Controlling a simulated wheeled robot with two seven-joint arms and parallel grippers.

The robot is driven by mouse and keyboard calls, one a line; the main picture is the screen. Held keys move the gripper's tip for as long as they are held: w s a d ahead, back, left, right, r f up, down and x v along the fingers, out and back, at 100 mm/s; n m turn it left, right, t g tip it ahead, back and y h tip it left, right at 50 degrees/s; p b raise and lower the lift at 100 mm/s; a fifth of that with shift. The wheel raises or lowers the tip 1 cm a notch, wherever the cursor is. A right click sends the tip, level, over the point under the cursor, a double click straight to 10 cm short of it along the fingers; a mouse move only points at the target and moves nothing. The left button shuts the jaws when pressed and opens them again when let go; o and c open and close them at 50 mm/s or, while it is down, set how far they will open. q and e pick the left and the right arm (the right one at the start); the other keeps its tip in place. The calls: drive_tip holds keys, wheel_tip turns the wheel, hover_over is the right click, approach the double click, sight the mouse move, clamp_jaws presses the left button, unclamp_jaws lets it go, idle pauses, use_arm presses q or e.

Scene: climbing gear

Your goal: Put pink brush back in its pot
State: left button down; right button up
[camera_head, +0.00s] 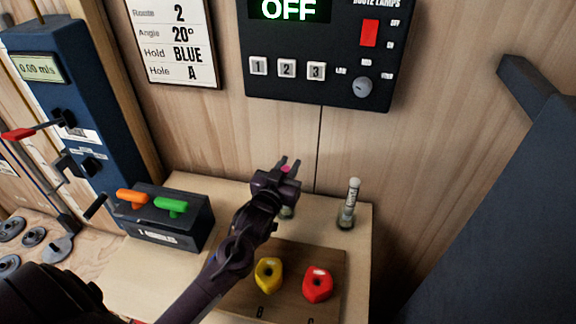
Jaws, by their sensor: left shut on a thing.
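My left gripper (290,163) is raised over the back of the wooden bench, its fingers pointing away from me. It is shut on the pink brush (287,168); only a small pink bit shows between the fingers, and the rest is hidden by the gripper. A small clear pot (287,212) stands just below the gripper in the picture, mostly hidden by it. I cannot tell whether the brush touches this pot. A second clear pot (346,219) to the right holds a white brush (352,192) upright. My right gripper is not in view.
A board (333,262) with a yellow hold (268,274) and a red hold (318,284) lies in front. A dark box (170,236) with orange and green handles stands left. A lamp panel (320,78) hangs on the wall behind. A dark blue panel (500,220) bounds the right.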

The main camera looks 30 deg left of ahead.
use_arm(q)
drive_tip(key=c, duration=1.1)
unclamp_jaws()
drive_tip(key=shift+c, duration=0.2)
drive_tip(key=shift+s+f, duration=0.15)
drive_tip(key=shift+s, duration=0.2)
drive_tip(key=s+b, duration=0.2)
drive_tip(key=s, duration=0.5)
drive_tip(key=shift+d, duration=0.4)
drive_tip(key=shift+s, duration=0.1)
